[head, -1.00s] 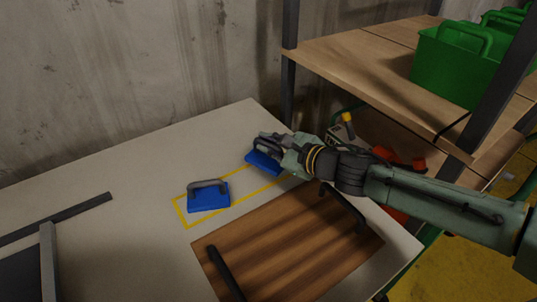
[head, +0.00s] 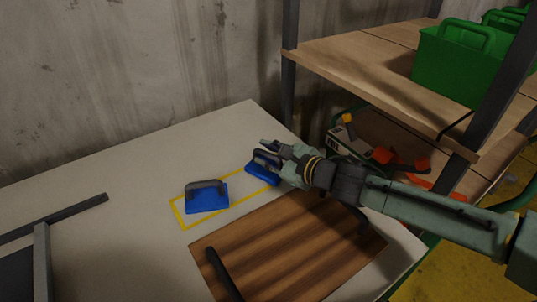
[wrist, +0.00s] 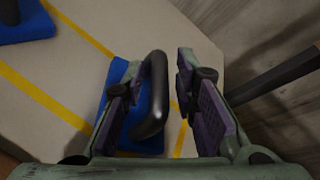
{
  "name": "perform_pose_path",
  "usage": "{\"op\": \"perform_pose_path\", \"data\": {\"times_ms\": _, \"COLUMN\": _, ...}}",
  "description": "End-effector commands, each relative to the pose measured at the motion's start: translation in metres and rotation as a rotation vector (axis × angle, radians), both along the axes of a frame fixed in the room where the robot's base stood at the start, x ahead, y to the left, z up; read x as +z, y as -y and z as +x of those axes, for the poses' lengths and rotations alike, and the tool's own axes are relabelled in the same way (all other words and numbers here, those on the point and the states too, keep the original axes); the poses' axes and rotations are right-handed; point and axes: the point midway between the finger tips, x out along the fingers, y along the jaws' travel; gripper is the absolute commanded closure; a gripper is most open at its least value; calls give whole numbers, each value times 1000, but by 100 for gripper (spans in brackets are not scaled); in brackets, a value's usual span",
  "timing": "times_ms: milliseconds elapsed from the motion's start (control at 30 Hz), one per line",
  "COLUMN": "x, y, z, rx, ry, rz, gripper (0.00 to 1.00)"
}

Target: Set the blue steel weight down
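The blue steel weight (head: 262,174) with a dark handle sits on the pale table, at the far right end of the yellow outline (head: 240,199). In the wrist view its blue base (wrist: 148,143) lies between two yellow lines. My gripper (head: 279,149) is at the weight, with its fingers spread. In the wrist view my gripper (wrist: 160,78) is open, and the dark handle (wrist: 157,95) shows between the fingers, closer to the left one. The left finger hides part of the base. Whether that finger touches the handle I cannot tell.
A second blue weight (head: 207,201) stands to the left in the same outline. A brown wooden board (head: 285,250) with dark handles lies in front. A shelf (head: 375,75) with green caddies (head: 455,65) rises at right. The table's back left is clear.

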Motion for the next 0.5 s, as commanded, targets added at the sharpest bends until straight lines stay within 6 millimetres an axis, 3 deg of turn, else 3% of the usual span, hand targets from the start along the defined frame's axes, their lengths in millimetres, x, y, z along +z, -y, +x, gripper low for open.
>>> {"op": "perform_pose_path", "data": {"times_ms": 367, "x": 2, "y": 1, "z": 0, "rx": 0, "ry": 0, "rz": 0, "gripper": 67}}
{"op": "perform_pose_path", "data": {"times_ms": 500, "x": 8, "y": 11, "z": -10, "rx": -3, "ry": 1, "rz": -1, "gripper": 67}}
